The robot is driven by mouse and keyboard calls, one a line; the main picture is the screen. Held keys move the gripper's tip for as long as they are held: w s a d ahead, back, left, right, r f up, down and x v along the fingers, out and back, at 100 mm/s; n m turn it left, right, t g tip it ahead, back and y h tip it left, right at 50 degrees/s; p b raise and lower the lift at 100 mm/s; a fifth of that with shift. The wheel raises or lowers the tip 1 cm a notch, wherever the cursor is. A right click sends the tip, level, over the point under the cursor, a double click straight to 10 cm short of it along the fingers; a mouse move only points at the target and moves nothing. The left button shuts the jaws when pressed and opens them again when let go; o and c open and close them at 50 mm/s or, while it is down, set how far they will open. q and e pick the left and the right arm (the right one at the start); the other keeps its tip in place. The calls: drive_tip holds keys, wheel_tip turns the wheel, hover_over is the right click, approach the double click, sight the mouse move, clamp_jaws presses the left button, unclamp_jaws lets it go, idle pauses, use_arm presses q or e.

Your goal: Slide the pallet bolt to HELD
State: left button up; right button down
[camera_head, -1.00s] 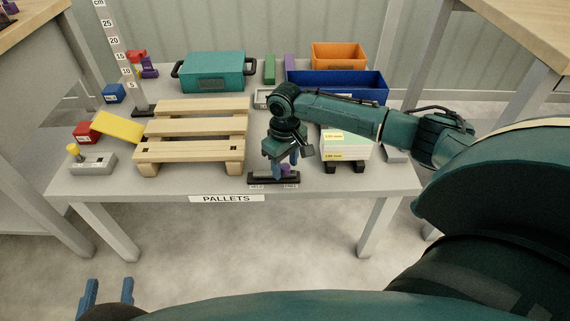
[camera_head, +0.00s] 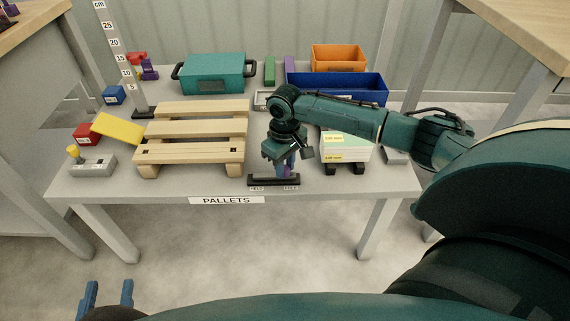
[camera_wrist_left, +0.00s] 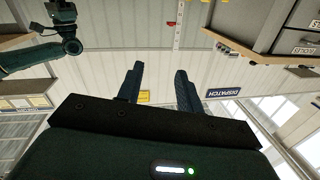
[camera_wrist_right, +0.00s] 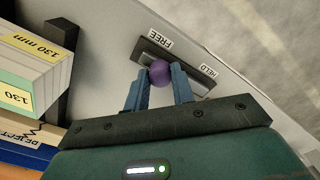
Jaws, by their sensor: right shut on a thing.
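The pallet bolt is a dark rail (camera_head: 262,181) at the front edge of the pallet table, with a round purple knob (camera_wrist_right: 160,73). In the right wrist view the FREE label (camera_wrist_right: 160,38) and the HELD label (camera_wrist_right: 208,71) mark its two ends. The knob sits nearer the FREE end. My right gripper (camera_wrist_right: 158,86) is shut on the knob, a finger on each side; in the head view the fingers (camera_head: 285,168) point down at the bolt and mostly hide the knob. My left gripper (camera_head: 108,293) is open and empty, low in front of the table.
A wooden pallet (camera_head: 190,150) lies left of the bolt. A stack of white boards (camera_head: 345,153) stands right of it. A teal case (camera_head: 213,73), a blue bin (camera_head: 335,88) and an orange bin (camera_head: 338,57) are at the back. The table front below the bolt is clear.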

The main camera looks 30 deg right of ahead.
sight(266, 174)
drive_tip(key=shift+w+a+r+p, duration=0.2)
drive_tip(key=shift+a+r+p, duration=0.1)
drive_tip(key=shift+p, duration=0.15)
drive_tip(key=w+a+p, duration=0.1)
drive_tip(key=a+p, duration=0.1)
drive_tip(key=p, duration=0.1)
drive_tip(key=shift+w+a, duration=0.4)
use_arm(q)
drive_tip(key=shift+s+a+f+n+g+y, duration=0.1)
drive_tip(key=shift+s+a+n+g+y, duration=0.25)
drive_tip(key=shift+g, duration=0.4)
drive_tip(key=shift+s+a+f+n+g+y, duration=0.15)
drive_tip(key=shift+n+g+y, duration=0.2)
drive_tip(key=shift+g+y, duration=0.3)
use_arm(e)
drive_tip(key=shift+w+a+f, duration=0.2)
drive_tip(key=shift+w+a, duration=0.05)
drive_tip(key=shift+a, duration=0.15)
use_arm(q)
drive_tip(key=shift+r, duration=0.1)
use_arm(e)
drive_tip(key=c, duration=1.2)
unclamp_jaws()
drive_tip(key=shift+o, duration=0.2)
